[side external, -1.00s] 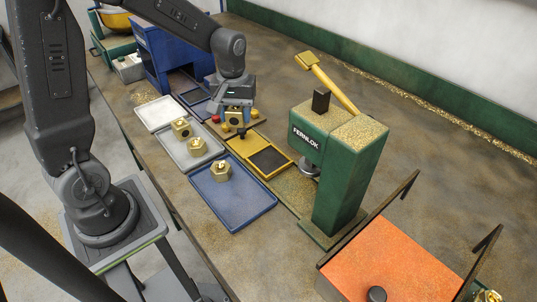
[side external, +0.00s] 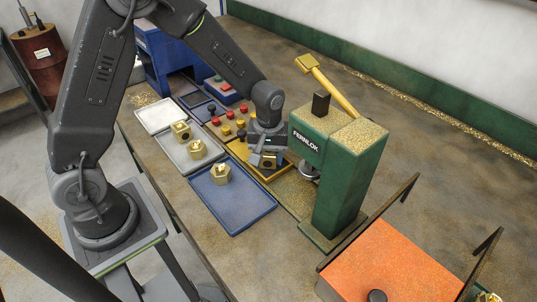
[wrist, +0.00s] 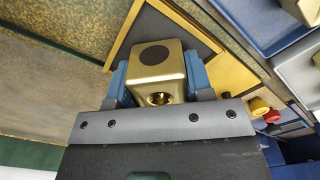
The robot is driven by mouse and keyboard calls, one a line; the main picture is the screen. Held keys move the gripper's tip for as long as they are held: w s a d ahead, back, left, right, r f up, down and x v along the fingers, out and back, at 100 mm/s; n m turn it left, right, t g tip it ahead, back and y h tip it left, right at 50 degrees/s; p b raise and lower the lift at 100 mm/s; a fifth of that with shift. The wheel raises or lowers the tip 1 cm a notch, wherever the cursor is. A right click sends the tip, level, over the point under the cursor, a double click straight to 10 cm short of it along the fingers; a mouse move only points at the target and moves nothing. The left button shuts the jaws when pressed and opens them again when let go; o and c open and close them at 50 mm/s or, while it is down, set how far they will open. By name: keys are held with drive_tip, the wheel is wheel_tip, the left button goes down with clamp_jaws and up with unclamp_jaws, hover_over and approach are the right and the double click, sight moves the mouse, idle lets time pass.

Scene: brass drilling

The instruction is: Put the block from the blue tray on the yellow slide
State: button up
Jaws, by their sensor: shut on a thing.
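My gripper (side external: 267,160) is shut on a brass block (side external: 269,162), over the yellow slide (side external: 240,152). In the wrist view the block (wrist: 170,62) sits between the blue fingers of my gripper (wrist: 158,82); it has squared sides, a dark round spot on one face and a hole on another. The yellow frame of the slide (wrist: 232,76) and its dark bed show behind the block. I cannot tell whether the block touches the slide. The blue tray (side external: 245,208), left of the slide, holds a hexagonal brass piece (side external: 221,174).
A green press (side external: 345,180) with a yellow lever stands close to the right of my gripper. A grey tray (side external: 180,158) with brass pieces and an empty white tray (side external: 160,112) lie left. Red and yellow buttons (side external: 229,120) stand behind the slide.

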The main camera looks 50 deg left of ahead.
drive_tip(key=shift+f, duration=0.1)
drive_tip(key=o, duration=1.3)
wheel_tip(320, 180, up, 12)
drive_tip(key=r, duration=0.1)
drive_tip(key=shift+s+r+m+t, duration=0.95)
drive_tip(key=shift+s+r+m, duration=0.6)
drive_tip(key=shift+s, duration=1.55)
drive_tip(key=shift+s+r+m+t, duration=0.9)
drive_tip(key=shift+s+r+m, duration=0.6)
drive_tip(key=shift+s, duration=1.65)
drive_tip(key=shift+s+r+m+t, duration=0.95)
drive_tip(key=shift+s+r+m, duration=0.6)
drive_tip(key=shift+s, duration=1.55)
